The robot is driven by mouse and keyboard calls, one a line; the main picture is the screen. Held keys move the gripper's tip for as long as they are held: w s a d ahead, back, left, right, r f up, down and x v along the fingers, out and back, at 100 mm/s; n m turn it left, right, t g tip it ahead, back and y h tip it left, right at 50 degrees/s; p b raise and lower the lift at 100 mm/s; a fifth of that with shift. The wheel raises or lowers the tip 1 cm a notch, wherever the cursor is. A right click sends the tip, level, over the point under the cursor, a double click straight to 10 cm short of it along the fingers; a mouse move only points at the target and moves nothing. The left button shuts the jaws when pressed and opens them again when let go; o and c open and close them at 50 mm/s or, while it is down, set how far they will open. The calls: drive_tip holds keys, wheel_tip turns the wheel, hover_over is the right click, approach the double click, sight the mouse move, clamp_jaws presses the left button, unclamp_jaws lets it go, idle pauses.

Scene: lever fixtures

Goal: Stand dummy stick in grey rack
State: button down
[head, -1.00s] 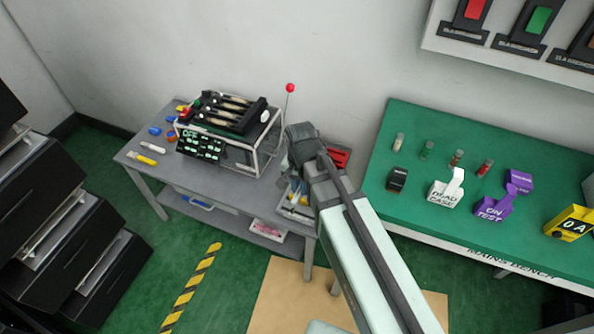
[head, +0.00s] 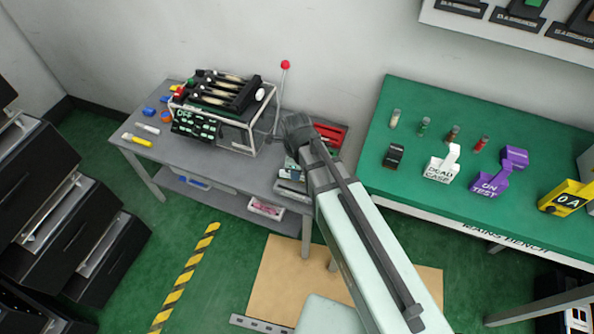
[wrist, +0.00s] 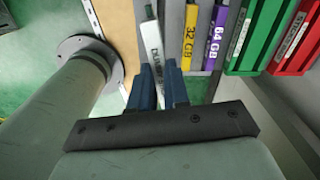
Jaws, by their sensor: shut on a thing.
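In the wrist view my gripper (wrist: 158,75) has its blue fingers shut on a white stick with dark lettering, the dummy stick (wrist: 151,42). The stick points away from me, and its lower part is hidden between the fingers. The grey rack (wrist: 174,35) is just right of it, with a yellow 32 GB stick (wrist: 189,40) and a purple 64 GB stick (wrist: 215,40) standing in it. I cannot tell whether the dummy stick touches the rack or sits in a slot. In the head view my arm hides the gripper and the stick.
Green (wrist: 252,38) and red (wrist: 291,42) labelled holders stand right of the rack. In the head view, a framed lever fixture (head: 225,105) and a red-knobbed lever (head: 285,66) stand left of my arm on the grey table (head: 195,156). A green bench (head: 400,155) is to the right.

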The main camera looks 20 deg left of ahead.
drive_tip(key=shift+w+a+f+m, duration=0.1)
drive_tip(key=shift+w+a+m, duration=0.05)
drive_tip(key=shift+m, duration=0.85)
drive_tip(key=shift+f, duration=0.2)
drive_tip(key=shift+f, duration=2.7)
drive_tip(key=shift+f, duration=1.55)
drive_tip(key=c, duration=1)
unclamp_jaws()
wheel_tip(320, 180, up, 14)
drive_tip(key=shift+f, duration=0.1)
